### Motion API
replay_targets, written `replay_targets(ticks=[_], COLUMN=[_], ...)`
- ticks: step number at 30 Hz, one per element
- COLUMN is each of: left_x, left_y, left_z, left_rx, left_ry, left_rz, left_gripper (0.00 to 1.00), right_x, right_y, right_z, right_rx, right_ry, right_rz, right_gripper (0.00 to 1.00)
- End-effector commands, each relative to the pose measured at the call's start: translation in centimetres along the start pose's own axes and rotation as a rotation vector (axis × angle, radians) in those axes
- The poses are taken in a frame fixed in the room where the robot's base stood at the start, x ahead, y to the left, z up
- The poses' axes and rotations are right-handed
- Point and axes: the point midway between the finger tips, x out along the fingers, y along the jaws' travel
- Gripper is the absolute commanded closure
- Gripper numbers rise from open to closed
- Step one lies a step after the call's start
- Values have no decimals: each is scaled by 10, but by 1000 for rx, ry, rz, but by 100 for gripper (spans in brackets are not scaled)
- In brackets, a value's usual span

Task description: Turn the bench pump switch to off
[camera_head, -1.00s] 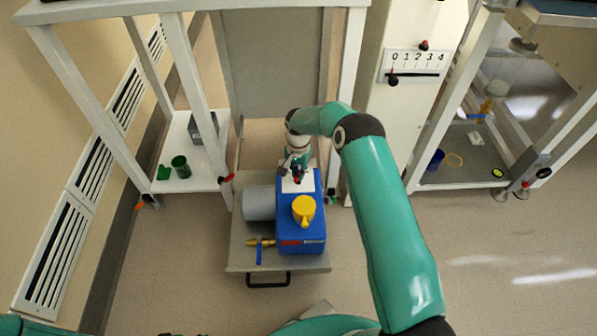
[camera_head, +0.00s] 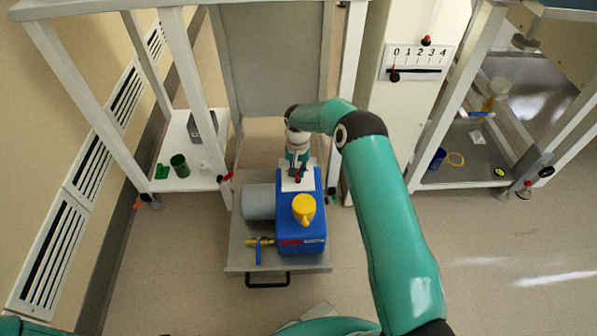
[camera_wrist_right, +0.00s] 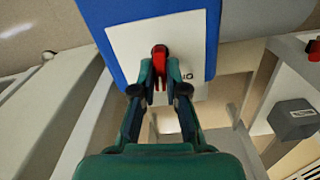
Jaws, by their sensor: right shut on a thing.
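The blue bench pump (camera_head: 300,225) with a grey motor cylinder and a yellow cap stands on a grey pull-out tray (camera_head: 238,262). A white plate (camera_head: 291,184) lies on its far top part and also shows in the right wrist view (camera_wrist_right: 128,45). The red switch (camera_wrist_right: 159,62) sits on this plate. My right gripper (camera_wrist_right: 160,80) is shut on the red switch, one finger on each side. In the head view my right gripper (camera_head: 297,176) is small over the plate. The lettering beside the switch is partly hidden by a finger. My left gripper is not in view.
White frame legs stand on both sides of the tray. A green cup (camera_head: 180,166) is on the left shelf and a blue cup (camera_head: 437,159) on the right shelf. A 0-to-4 scale panel (camera_head: 418,62) is on the post. The floor around is clear.

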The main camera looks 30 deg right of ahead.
Motion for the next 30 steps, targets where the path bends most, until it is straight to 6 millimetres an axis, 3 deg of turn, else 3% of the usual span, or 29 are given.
replay_targets(ticks=[9,23,24,27,30], left_x=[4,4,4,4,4], left_y=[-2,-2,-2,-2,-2], left_z=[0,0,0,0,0], left_rx=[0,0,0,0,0], left_ry=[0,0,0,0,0], left_rz=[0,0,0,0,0], left_gripper=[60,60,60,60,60], right_x=[0,-1,-1,-1,-1], right_y=[-1,-1,-1,-1,-1], right_z=[0,0,0,0,0], right_rx=[-129,-148,-147,-147,-147], right_ry=[1,2,2,2,2], right_rz=[-1,-1,-1,-1,-1], right_gripper=[100,100,83,66,62])
